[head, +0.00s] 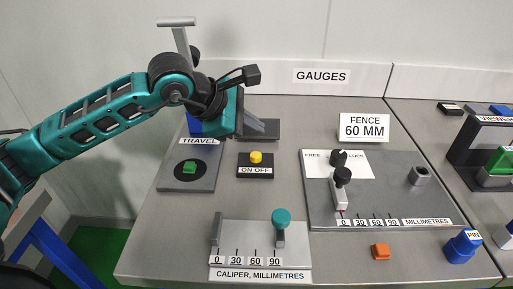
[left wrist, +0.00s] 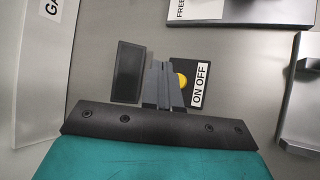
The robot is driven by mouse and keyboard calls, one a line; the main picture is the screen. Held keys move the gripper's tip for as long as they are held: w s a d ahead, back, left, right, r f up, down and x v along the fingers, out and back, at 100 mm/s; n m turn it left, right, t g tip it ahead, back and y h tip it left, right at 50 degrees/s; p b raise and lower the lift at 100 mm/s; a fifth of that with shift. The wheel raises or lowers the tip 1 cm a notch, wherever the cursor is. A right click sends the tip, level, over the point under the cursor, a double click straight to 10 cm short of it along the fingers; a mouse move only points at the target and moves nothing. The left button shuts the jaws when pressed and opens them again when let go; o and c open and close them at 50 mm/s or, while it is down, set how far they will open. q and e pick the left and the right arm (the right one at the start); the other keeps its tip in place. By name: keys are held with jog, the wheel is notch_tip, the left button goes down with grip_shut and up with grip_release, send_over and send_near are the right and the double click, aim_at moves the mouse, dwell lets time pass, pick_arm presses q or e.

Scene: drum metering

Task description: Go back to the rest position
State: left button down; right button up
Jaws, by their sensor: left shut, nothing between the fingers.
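My left gripper (left wrist: 163,64) is shut and empty in the left wrist view. It shows over the bench, with the yellow button (left wrist: 181,81) of the ON OFF switch partly hidden beside its fingers. In the head view my left arm comes in from the left. The yellow button (head: 256,157) stands clear in front of the hand in that view. My right gripper is in neither view.
A dark block (head: 262,129) lies near the hand. A tall grey post (head: 180,44) rises behind my wrist. The caliper (head: 260,240), fence plate (head: 380,205), orange block (head: 380,251) and blue PIN holder (head: 463,246) stand in front and right. The GAUGES wall (head: 355,79) closes the back.

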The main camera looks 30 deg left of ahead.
pick_arm(q)
notch_tip(320, 180, up, 2)
jog(key=shift+r+p, duration=0.1)
jog(key=shift+p, duration=0.3)
